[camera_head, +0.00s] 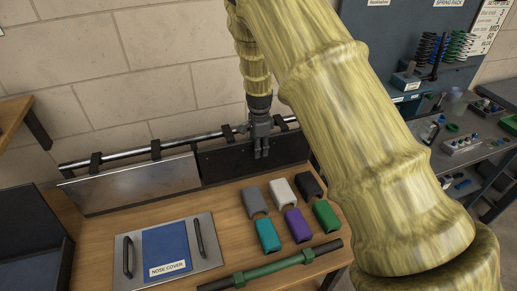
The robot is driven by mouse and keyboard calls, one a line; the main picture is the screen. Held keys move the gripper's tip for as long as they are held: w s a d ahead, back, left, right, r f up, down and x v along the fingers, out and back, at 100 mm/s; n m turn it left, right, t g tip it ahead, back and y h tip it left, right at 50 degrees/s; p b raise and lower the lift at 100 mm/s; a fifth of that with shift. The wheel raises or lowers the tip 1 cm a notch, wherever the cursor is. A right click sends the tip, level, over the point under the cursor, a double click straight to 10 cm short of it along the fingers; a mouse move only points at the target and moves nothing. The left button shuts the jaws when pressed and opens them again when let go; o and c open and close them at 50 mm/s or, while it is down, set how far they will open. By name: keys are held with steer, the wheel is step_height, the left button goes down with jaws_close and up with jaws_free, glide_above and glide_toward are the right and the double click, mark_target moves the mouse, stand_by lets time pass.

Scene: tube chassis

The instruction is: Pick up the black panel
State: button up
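The black panel (222,164) stands upright along the back of the wooden bench, below a metal tube and right of a silver metal panel (130,187). I cannot tell whether the fingers touch the panel. My gripper hides a strip of the panel, and my arm covers the area just beyond its right end.
The tube (133,155) runs along the back with black clamps. Several coloured blocks, including a grey one (254,202), lie in front of the panel. A green-and-black bar (272,267) and a nose cover plate (168,250) lie on the bench. A cluttered workbench stands right.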

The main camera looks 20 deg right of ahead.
steer(key=shift+f, duration=0.5)
jaws_close()
steer(key=shift+r, duration=0.15)
step_height(320, 180, up, 3)
steer(key=shift+r+b, duration=0.1)
steer(key=shift+b, duration=0.95)
steer(key=s+a+r+b, duration=0.1)
steer(key=s+a+b, duration=0.2)
steer(key=s, duration=1.2)
steer(key=shift+s+r+b, duration=0.3)
steer(key=shift+s+b, duration=0.1)
steer(key=shift+b, duration=0.5)
steer(key=shift+d, duration=0.1)
